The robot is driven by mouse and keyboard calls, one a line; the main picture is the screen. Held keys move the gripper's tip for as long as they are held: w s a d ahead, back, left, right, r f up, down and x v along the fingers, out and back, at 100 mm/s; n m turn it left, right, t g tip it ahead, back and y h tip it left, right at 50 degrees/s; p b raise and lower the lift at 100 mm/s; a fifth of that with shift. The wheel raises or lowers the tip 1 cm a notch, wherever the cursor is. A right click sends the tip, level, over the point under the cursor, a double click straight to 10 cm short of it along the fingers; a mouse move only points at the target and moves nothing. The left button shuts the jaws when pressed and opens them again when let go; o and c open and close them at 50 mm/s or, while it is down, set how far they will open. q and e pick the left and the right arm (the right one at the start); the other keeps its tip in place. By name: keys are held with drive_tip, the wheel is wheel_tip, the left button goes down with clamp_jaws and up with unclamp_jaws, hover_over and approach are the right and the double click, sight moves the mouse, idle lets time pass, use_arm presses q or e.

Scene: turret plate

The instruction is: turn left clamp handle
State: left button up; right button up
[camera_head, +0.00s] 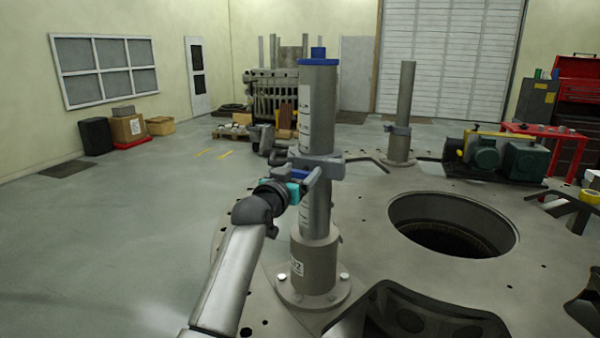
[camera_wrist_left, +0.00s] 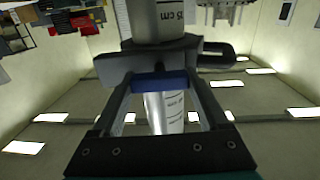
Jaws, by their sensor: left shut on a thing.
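A grey upright post (camera_head: 317,105) with a scale in cm and a blue cap stands in a bolted flange on the round plate. A grey clamp (camera_head: 326,166) sits around the post at mid-height, with a dark loop on its left side. The clamp (camera_wrist_left: 110,66) and a short blue handle (camera_wrist_left: 160,82) also show in the left wrist view. My left gripper (camera_head: 308,178) is at the clamp, its fingers on either side of the blue handle and shut on it. The fingers partly hide the handle in the head view. My right gripper is not in view.
The round plate (camera_head: 365,220) has a large open hole (camera_head: 450,225) to the right of the post. A second post (camera_head: 404,100) with a clamp stands behind. A green motor unit (camera_head: 500,155) lies at the right.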

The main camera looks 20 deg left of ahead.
use_arm(q)
drive_tip(key=shift+c, duration=0.2)
drive_tip(key=shift+a+r+n+p, duration=0.1)
drive_tip(key=shift+n+p, duration=1.15)
drive_tip(key=shift+n, duration=0.25)
drive_tip(key=n+p, duration=0.2)
drive_tip(key=n, duration=0.2)
drive_tip(key=shift+a+n+p, duration=0.1)
drive_tip(key=shift+n+p, duration=0.2)
drive_tip(key=shift+p, duration=0.05)
drive_tip(key=n+p, duration=0.2)
drive_tip(key=n, duration=0.3)
drive_tip(key=shift+f, duration=0.2)
drive_tip(key=n+p, duration=0.1)
drive_tip(key=n, duration=0.4)
drive_tip(key=shift+a+f+p, duration=0.1)
drive_tip(key=shift+f+p, duration=0.05)
drive_tip(key=shift+p, duration=0.15)
drive_tip(key=shift+n, duration=0.3)
drive_tip(key=o, duration=1.2)
drive_tip(key=shift+o, duration=0.2)
drive_tip(key=shift+s, duration=0.1)
